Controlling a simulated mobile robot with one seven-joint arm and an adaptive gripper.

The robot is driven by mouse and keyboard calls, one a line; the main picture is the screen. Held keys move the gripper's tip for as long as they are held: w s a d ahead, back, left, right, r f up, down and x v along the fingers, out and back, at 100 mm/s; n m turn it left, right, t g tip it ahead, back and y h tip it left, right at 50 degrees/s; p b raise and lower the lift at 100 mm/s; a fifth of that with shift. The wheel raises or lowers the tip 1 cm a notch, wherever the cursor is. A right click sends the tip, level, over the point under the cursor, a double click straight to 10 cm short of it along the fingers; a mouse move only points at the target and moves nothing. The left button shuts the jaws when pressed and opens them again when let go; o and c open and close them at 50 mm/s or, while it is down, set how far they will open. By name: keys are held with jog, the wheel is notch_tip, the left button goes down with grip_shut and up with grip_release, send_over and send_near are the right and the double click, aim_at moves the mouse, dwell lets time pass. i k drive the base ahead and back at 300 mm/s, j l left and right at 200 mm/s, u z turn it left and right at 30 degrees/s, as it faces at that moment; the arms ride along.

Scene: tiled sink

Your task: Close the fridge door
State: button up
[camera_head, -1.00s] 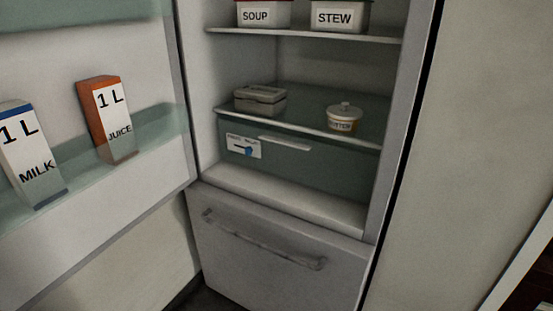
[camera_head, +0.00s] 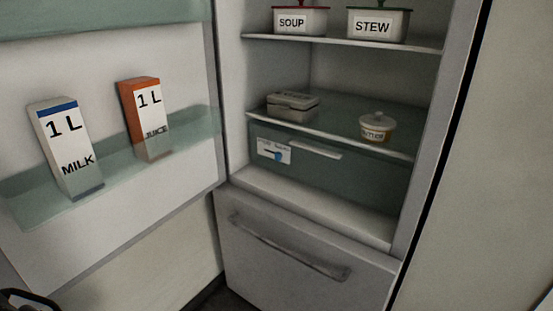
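The fridge door (camera_head: 120,235) stands wide open on the left, its inner side facing me. A milk carton (camera_head: 66,150) and a juice carton (camera_head: 146,120) stand on its green door shelf (camera_head: 25,205). The fridge body (camera_head: 455,110) is open in the middle, and the hinge side is next to the door's right edge. A dark curved piece at the bottom left corner looks like part of my gripper (camera_head: 28,300). It is mostly cut off by the frame, so its fingers and their opening are hidden. It appears in front of the door's lower left part; contact cannot be told.
Inside are a soup container (camera_head: 299,22), a stew container (camera_head: 377,25), a grey box (camera_head: 293,105) and a small lidded pot (camera_head: 376,128). A closed lower drawer (camera_head: 300,285) with a bar handle (camera_head: 288,250) is below. A pale wall panel (camera_head: 505,170) stands at the right.

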aim_at(79, 50)
jog(key=l+u, duration=0.15)
jog(key=u, duration=1.45)
jog(key=i+u, duration=0.15)
jog(key=i, duration=0.3)
